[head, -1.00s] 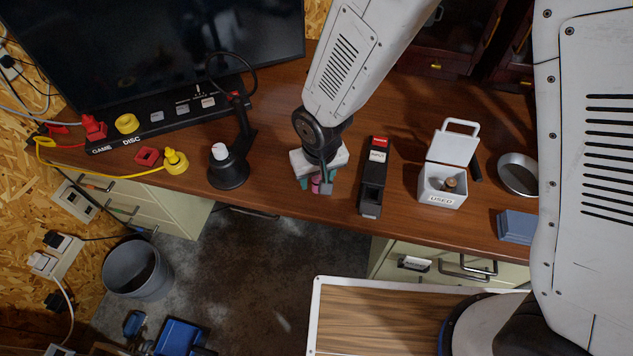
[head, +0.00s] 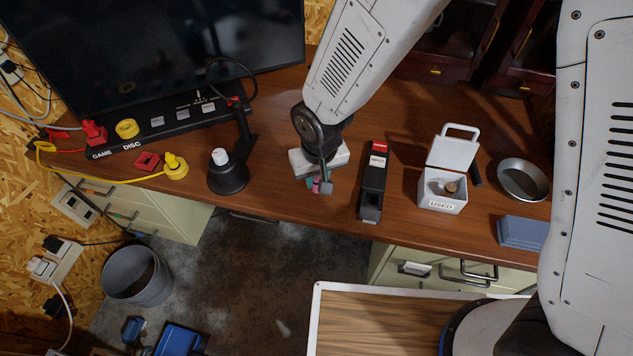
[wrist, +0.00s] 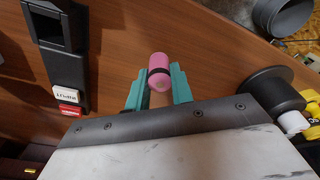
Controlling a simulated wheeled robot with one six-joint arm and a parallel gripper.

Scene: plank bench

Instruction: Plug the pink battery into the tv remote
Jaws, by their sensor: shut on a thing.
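The pink battery (wrist: 159,66), with a dark band, is between the teal fingers of my gripper (wrist: 157,84) in the wrist view. My gripper is shut on it, and its pink end sticks out past the fingertips. In the head view my gripper (head: 319,185) is over the front part of the desk, with only a bit of pink showing. The tv remote (head: 372,185) seems to be the long black device with a red and white end, just right of my gripper. The wrist view shows it (wrist: 60,45) at upper left, with a dark open recess, apart from the battery.
A black lamp-like stand (head: 229,175) is left of my gripper. A white open box marked USED (head: 441,190) stands right of the remote, with a metal dish (head: 523,178) beyond. A yellow plug (head: 175,166) lies at left. Bare desk separates my gripper from the remote.

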